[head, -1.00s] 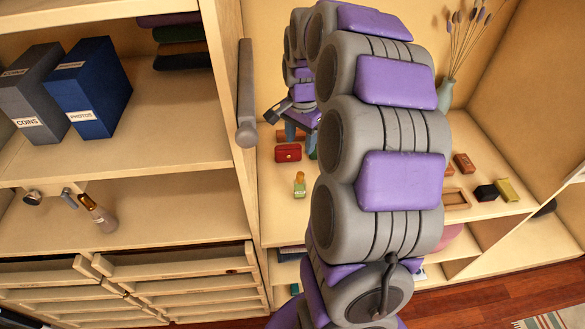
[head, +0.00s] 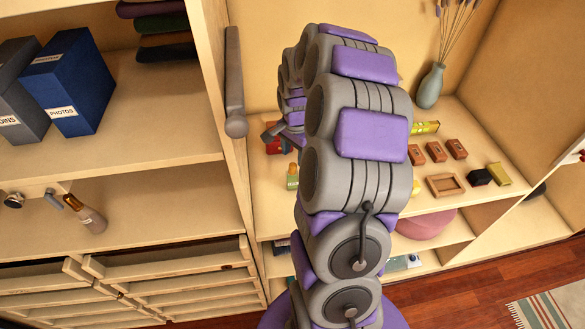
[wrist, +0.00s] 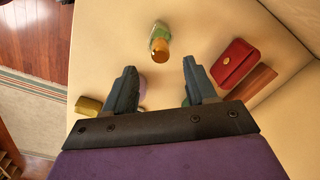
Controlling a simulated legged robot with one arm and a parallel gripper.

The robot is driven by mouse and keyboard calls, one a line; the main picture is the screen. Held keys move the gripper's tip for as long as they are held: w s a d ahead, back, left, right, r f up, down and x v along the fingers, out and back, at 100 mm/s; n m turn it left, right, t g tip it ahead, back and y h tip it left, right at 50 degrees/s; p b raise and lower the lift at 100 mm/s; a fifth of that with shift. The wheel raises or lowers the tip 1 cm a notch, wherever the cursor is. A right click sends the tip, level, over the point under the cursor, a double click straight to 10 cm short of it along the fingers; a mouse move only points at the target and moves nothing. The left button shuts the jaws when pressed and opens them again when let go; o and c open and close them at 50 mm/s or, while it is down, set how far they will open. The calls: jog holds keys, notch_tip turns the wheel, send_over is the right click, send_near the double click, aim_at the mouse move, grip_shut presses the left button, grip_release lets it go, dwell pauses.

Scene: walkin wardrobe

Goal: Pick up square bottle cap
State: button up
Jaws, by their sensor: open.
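A small green bottle (head: 292,182) with an orange-brown cap (head: 292,169) stands on the wooden shelf, left of my arm in the head view. In the wrist view, the bottle (wrist: 158,32) and its cap (wrist: 161,49) show just beyond my fingertips, centred between them. My gripper (wrist: 159,66) is open, with its two fingers wide apart and nothing held. A pinkish item and a small gold item show between the finger bases, partly hidden. In the head view, my arm hides much of the gripper.
A red box (wrist: 236,63) lies right of my fingers, beside a wooden block (wrist: 252,84). A gold box (wrist: 88,105) is at the left. Several small boxes, a wooden tray (head: 445,185) and a vase (head: 430,87) stand on the right shelf. A vertical handle (head: 234,85) rises beside my arm.

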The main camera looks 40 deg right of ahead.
aim_at(293, 164)
jog(key=shift+w+f+b, duration=0.2)
jog(key=shift+f+b, duration=0.3)
jog(key=shift+f, duration=2.1)
jog(key=shift+c, duration=0.4)
jog(key=shift+a, duration=0.1)
grip_shut()
